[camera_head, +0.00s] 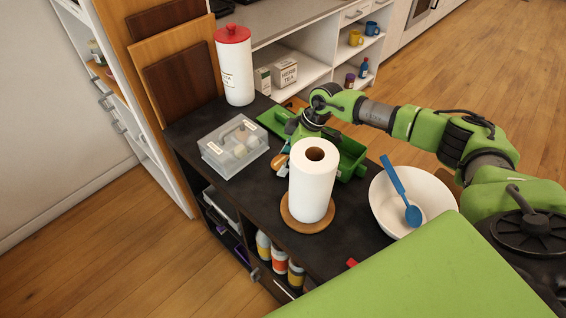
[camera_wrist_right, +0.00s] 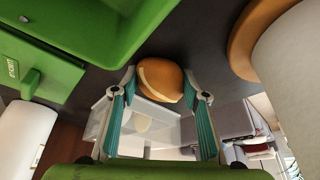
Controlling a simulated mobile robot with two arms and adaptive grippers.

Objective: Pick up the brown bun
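The brown bun (camera_wrist_right: 163,79), with a pale stripe, is between the fingertips of my right gripper (camera_wrist_right: 160,88) in the right wrist view. The two teal-padded fingers stand wide apart on either side of it, with very little gap; firm contact is not clear. In the head view my right gripper (camera_head: 288,150) points down at the counter, behind the paper towel roll. A small part of the bun (camera_head: 281,161) shows there, beside the green box. My left gripper is in neither view.
The paper towel roll (camera_head: 313,185) stands close in front of the gripper. A green box (camera_head: 350,160) is right behind it, and a clear lidded container (camera_head: 233,147) stands to the left. A white bowl (camera_head: 410,205) with a blue spoon (camera_head: 401,188) is at the right.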

